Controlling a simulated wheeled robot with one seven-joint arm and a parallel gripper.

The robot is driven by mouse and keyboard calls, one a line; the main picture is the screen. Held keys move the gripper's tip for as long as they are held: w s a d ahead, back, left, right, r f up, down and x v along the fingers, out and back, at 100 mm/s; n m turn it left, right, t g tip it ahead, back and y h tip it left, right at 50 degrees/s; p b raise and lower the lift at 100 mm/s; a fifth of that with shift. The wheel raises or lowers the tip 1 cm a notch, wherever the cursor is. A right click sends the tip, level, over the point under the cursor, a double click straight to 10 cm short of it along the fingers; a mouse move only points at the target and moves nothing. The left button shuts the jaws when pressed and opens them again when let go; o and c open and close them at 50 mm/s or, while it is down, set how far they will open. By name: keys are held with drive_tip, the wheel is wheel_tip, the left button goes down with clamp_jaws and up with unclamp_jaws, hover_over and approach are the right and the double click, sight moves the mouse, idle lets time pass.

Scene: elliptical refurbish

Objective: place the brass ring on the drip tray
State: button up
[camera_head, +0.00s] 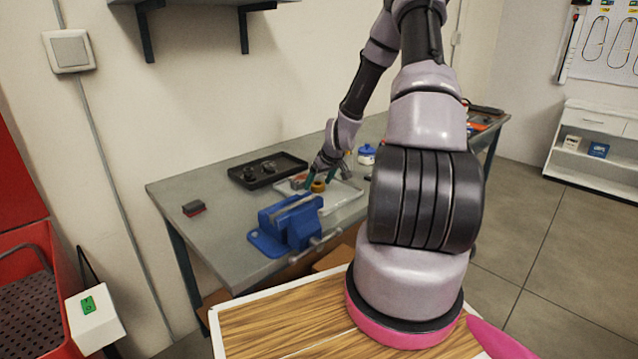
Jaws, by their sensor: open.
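The brass ring (318,187) is small and yellow-brown. It shows at the left part of a pale, shallow tray (346,203) on the grey workbench. My gripper (320,180) points down with its green-tipped fingers apart, one on each side of the ring's upper part. I cannot tell whether the fingers touch the ring, or whether the ring rests on the tray. A black tray (238,180) with dark parts in it lies just left of the gripper. Which of the two trays is the drip tray is not clear from this view.
A blue vise (290,225) stands at the bench's front edge, close to the pale tray. A small blue-and-white jar (366,154) stands behind the tray. A dark-and-red block (194,208) lies at the left on otherwise bare benchtop (225,222). The wall is close behind.

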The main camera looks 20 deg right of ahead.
drive_tip(key=s+a+r+m, duration=0.1)
drive_tip(key=s+a+r, duration=0.3)
drive_tip(key=r, duration=0.6)
drive_tip(key=s+a+r+m+h, duration=0.1)
drive_tip(key=s+a+r, duration=0.1)
drive_tip(key=s+r, duration=0.6)
drive_tip(key=s+a+r+m, duration=0.1)
drive_tip(key=s+a+r, duration=0.2)
drive_tip(key=r, duration=0.9)
drive_tip(key=s+a+r+m, duration=0.1)
drive_tip(key=s+a+r, duration=0.1)
drive_tip(key=s, duration=0.3)
drive_tip(key=s+a+r+m+y, duration=0.1)
drive_tip(key=s+r, duration=0.3)
drive_tip(key=s, duration=0.1)
drive_tip(key=s+a+r+m+t+y, duration=0.1)
drive_tip(key=s+a+r, duration=0.1)
drive_tip(key=s+r, duration=0.2)
drive_tip(key=shift+s+a, duration=0.35)
drive_tip(key=shift+s, duration=0.7)
drive_tip(key=shift+r, duration=0.1)
